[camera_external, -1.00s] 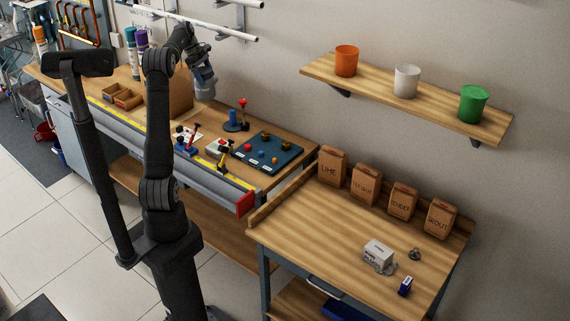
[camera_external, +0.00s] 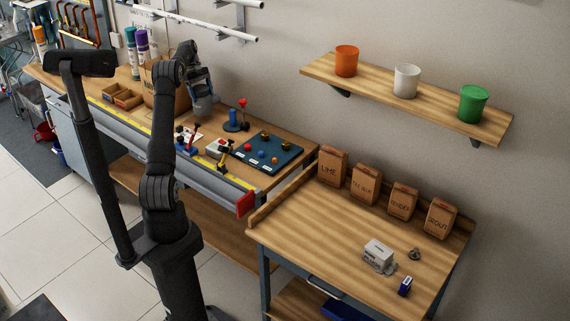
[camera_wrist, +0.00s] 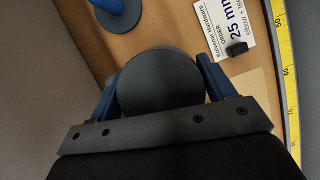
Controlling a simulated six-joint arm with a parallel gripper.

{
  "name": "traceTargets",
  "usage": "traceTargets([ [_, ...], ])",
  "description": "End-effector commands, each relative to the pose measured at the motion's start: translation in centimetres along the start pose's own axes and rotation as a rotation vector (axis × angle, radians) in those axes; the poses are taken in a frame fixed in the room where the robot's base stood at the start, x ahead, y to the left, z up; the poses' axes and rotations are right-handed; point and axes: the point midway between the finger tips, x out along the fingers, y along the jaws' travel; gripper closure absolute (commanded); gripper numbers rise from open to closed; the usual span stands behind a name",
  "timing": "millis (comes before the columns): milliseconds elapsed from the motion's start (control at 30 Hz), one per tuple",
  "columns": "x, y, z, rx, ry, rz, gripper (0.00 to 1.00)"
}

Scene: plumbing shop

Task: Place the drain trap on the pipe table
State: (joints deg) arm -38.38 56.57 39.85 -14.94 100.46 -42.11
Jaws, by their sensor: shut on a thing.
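My gripper (camera_external: 202,88) is over the left workbench (camera_external: 205,128) in the external view. In the wrist view its two blue fingers (camera_wrist: 160,84) are shut on a dark grey, round-ended thing (camera_wrist: 158,70), which appears to be the drain trap. It also shows as a grey body (camera_external: 204,106) below my gripper in the external view. Only its round end faces the wrist camera; the rest is hidden. It is above the bench top, and I cannot tell the exact gap. Which table is the pipe table is not marked in these views.
A blue post on a round base (camera_external: 234,121), clamps (camera_external: 188,140) and a dark blue board with small parts (camera_external: 268,151) stand on the left bench.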

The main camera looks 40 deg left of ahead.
Motion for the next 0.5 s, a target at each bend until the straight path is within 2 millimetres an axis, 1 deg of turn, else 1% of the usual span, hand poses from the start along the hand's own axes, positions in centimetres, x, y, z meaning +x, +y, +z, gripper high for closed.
traceTargets([
  [167,1.1,0.0,-0.4,0.000,0.000,0.000,0.80],
  [367,3.6,0.0,-1.4,0.000,-0.001,0.000,0.80],
  [500,3.9,0.0,-1.6,0.000,0.001,0.002,0.80],
])
